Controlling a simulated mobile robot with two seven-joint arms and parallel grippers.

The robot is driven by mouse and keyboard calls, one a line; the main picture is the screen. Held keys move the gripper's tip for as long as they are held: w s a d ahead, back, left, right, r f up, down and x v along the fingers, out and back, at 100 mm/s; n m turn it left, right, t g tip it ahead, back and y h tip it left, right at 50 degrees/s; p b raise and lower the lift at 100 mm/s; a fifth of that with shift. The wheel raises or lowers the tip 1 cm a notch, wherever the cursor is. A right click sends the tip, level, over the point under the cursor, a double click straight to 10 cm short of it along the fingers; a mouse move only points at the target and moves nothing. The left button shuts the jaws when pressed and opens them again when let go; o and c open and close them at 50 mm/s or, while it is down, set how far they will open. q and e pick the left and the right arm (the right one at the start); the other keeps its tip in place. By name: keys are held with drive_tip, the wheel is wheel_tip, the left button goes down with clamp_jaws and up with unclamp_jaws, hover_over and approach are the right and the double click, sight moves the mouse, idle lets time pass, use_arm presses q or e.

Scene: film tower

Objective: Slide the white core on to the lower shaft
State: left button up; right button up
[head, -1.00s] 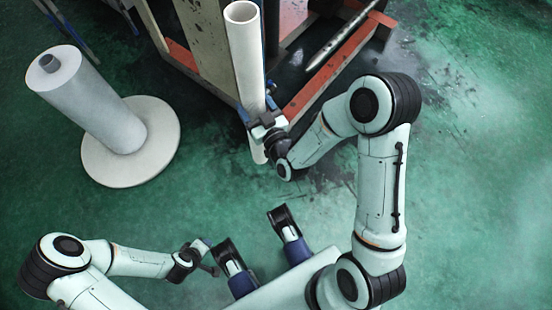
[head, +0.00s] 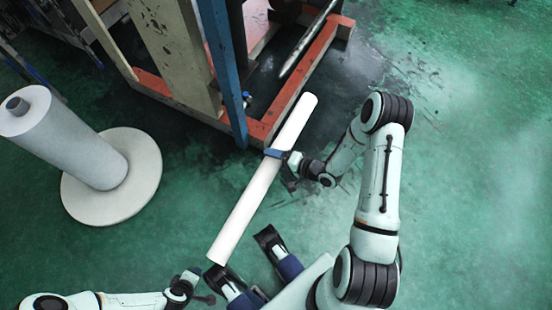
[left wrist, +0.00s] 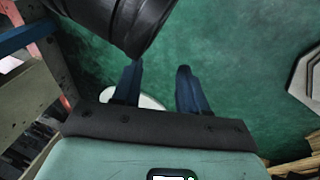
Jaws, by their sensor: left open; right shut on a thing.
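The white core (head: 245,208) is a long hollow-looking tube in the head view. It slants from upper right to lower left, over the floor in front of the red frame. My right gripper (head: 275,154) is shut on it, in its upper half. The lower shaft appears to be the silvery rod with a tapered end (head: 308,45), above the red frame and apart from the core. My left gripper (head: 198,284) is low in the head view, near the core's lower end. Its blue fingers are open and empty in the left wrist view (left wrist: 158,68).
A grey roll (head: 65,138) stands on a round pale base (head: 112,205) at the left. The red frame (head: 318,70) and a blue post (head: 222,70) stand beyond the core. The green floor at the right is clear.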

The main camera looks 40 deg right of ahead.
drive_tip(key=shift+w+a+f, duration=0.1)
drive_tip(key=shift+w+a, duration=0.1)
drive_tip(key=shift+w, duration=0.25)
use_arm(q)
drive_tip(key=shift+g, duration=0.6)
drive_tip(key=s+f, duration=0.1)
drive_tip(key=f+b, duration=0.1)
drive_tip(key=s+a+f+b, duration=0.1)
drive_tip(key=f, duration=0.1)
drive_tip(key=shift+s+a, duration=0.1)
drive_tip(key=shift+s, duration=0.25)
use_arm(e)
drive_tip(key=w, duration=0.2)
drive_tip(key=w+a, duration=0.1)
drive_tip(key=w, duration=0.1)
drive_tip(key=shift+w+a, duration=0.2)
drive_tip(key=shift+w, duration=0.15)
drive_tip(key=shift+a, duration=0.15)
